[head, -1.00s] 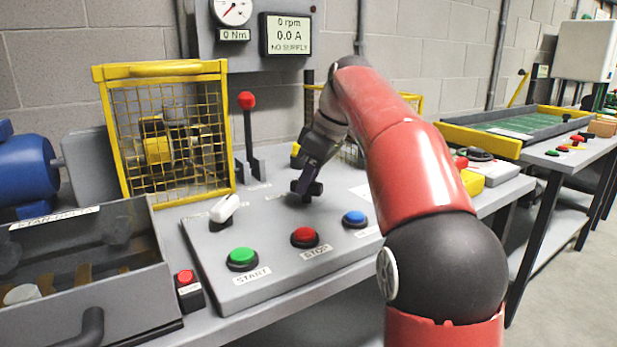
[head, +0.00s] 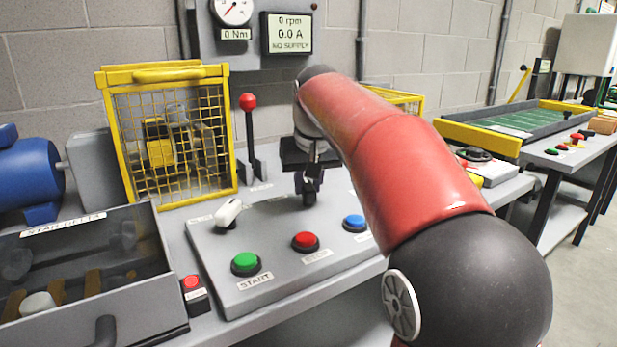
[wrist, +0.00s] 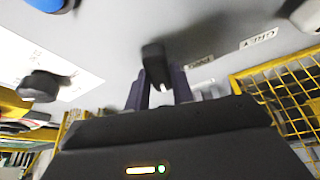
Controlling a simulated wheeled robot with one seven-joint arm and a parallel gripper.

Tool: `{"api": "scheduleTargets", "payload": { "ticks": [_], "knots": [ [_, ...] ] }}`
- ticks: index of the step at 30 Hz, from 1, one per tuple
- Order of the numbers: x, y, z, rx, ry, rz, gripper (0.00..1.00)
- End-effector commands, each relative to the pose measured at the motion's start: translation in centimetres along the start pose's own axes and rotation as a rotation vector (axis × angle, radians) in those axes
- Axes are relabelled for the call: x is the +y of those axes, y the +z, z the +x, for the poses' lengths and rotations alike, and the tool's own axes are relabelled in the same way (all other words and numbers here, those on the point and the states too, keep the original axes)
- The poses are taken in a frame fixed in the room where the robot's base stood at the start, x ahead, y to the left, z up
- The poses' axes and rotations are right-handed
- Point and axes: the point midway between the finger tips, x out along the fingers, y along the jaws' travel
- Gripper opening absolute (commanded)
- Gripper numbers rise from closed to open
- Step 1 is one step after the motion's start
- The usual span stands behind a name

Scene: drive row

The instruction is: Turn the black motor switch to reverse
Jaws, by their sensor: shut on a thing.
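The black motor switch (head: 309,199) stands on the sloped grey control panel (head: 285,268), behind the red button. My gripper (head: 309,182) comes down onto it from above, its fingers closed around the switch. In the wrist view the black switch (wrist: 155,62) sits between my two dark purple fingertips (wrist: 158,88). Printed labels lie beside it on the panel, partly blurred. My fingers hide much of the switch, so I cannot tell exactly which position it points to.
Green (head: 245,263), red (head: 305,242) and blue (head: 354,223) buttons line the panel front. A white switch (head: 229,212) is to the left. A red-knobbed lever (head: 248,125) and a yellow cage (head: 165,135) stand behind. The display (head: 288,33) reads 0 rpm, NO SUPPLY.

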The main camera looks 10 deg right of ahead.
Motion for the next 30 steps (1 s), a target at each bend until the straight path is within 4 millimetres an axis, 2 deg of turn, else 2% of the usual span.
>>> {"api": "scheduleTargets", "payload": {
  "ticks": [15, 30],
  "knots": [
    [-0.20, -0.12, -0.10, 0.004, 0.143, 0.348, 0.01],
    [-0.20, -0.12, -0.08, 0.003, 0.178, 0.435, 0.01]
  ]
}}
